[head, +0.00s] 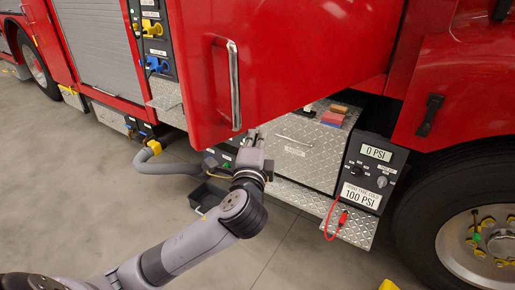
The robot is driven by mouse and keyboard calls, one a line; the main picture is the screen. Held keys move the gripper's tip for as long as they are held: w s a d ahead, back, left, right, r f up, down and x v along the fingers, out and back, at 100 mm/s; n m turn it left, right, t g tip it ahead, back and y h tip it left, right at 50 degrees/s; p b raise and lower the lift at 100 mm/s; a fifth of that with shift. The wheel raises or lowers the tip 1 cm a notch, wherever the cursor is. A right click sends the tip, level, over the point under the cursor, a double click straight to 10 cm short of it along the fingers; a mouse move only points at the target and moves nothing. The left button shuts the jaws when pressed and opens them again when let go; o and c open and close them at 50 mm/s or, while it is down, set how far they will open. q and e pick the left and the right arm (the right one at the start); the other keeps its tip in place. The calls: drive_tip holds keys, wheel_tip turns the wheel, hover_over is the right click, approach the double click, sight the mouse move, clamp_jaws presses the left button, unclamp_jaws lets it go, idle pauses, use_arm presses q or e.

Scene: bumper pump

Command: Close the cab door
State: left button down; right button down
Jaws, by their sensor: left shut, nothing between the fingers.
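The red cab door (290,60) stands swung outward from the truck. Its free edge is at the left and its lower edge rises to the right toward the cab body (465,75). A vertical silver handle (234,85) runs near the free edge. My left gripper (253,138) is shut and empty. It is just under the door's lower edge, to the right of the handle's lower end; I cannot tell whether it touches the door. My right gripper is not in view.
A diamond-plate step box (305,155) and a black gauge panel (371,170) reading 0 PSI sit below and behind the door. A red cable (329,217) hangs there. A grey hose (170,168) and black tray (206,196) are left. The front wheel (470,245) is right.

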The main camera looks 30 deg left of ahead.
use_arm(q)
drive_tip(key=shift+w+a, duration=0.25)
drive_tip(key=shift+a, duration=0.45)
drive_tip(key=shift+w+a, duration=0.2)
drive_tip(key=shift+a, duration=0.45)
